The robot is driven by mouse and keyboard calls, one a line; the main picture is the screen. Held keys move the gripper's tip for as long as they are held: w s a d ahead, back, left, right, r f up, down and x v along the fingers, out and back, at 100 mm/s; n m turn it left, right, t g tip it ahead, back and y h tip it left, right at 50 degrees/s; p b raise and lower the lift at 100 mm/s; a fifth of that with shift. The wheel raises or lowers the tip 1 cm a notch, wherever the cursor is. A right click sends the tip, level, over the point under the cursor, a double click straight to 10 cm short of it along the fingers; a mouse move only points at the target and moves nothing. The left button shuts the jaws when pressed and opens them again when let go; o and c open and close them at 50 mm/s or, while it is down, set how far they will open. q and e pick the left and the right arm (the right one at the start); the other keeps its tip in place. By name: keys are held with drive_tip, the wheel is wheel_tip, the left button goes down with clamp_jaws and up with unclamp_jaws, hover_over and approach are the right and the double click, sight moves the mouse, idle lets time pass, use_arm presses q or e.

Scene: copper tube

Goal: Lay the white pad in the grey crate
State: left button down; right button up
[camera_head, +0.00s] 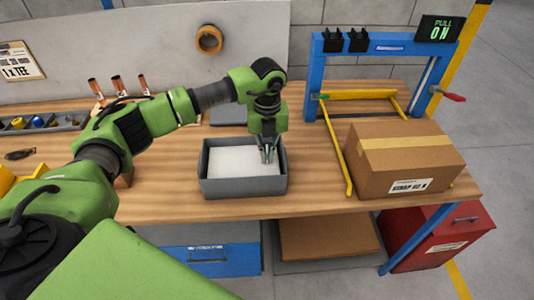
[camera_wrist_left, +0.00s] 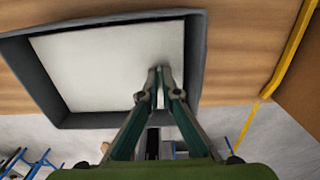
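The white pad (camera_head: 238,160) lies flat inside the grey crate (camera_head: 243,187) on the wooden bench, covering most of its floor. In the left wrist view the pad (camera_wrist_left: 105,65) fills the space between the walls of the crate (camera_wrist_left: 195,60). My left gripper (camera_head: 268,158) points down over the right part of the crate. In the left wrist view its fingertips (camera_wrist_left: 159,72) are close together and overlap the pad; I see no pad material between them. Whether the tips touch the pad is unclear. My right gripper is not in view.
A taped cardboard box (camera_head: 405,158) stands right of the crate, by a blue frame (camera_head: 316,85) with yellow bars (camera_head: 340,150). Copper tubes (camera_head: 118,85) stand at the back left, near a grey parts tray (camera_head: 68,120). Bare bench lies in front of the crate.

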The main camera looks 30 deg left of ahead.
use_arm(q)
drive_tip(key=c, duration=2.2)
unclamp_jaws()
drive_tip(key=shift+r, duration=0.1)
wheel_tip(320, 180, up, 12)
drive_tip(key=shift+f, duration=0.1)
